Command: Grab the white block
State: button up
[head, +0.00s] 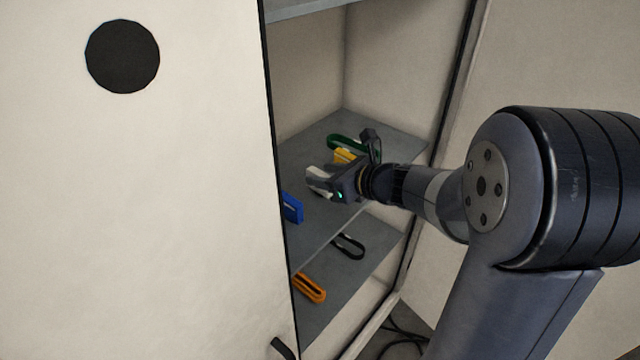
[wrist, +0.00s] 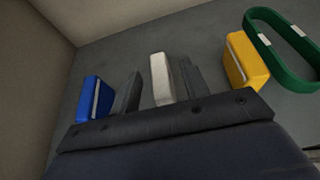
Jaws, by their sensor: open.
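The white block (head: 318,180) is on the upper visible shelf inside the cabinet, right at the front of my gripper (head: 333,186). In the wrist view the white block (wrist: 160,80) stands between the two dark fingers of my gripper (wrist: 157,72). The fingers are open. The block's lower end is hidden behind the gripper body in the wrist view.
A blue block (wrist: 88,98) stands left of the fingers. A yellow block (wrist: 247,60) and a green loop (wrist: 285,50) are to the right. The lower shelf has an orange loop (head: 310,288) and a black loop (head: 348,246). A pale panel (head: 140,200) borders the opening on the left.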

jog(key=shift+x, duration=0.95)
jog(key=shift+r, duration=0.1)
grip_shut()
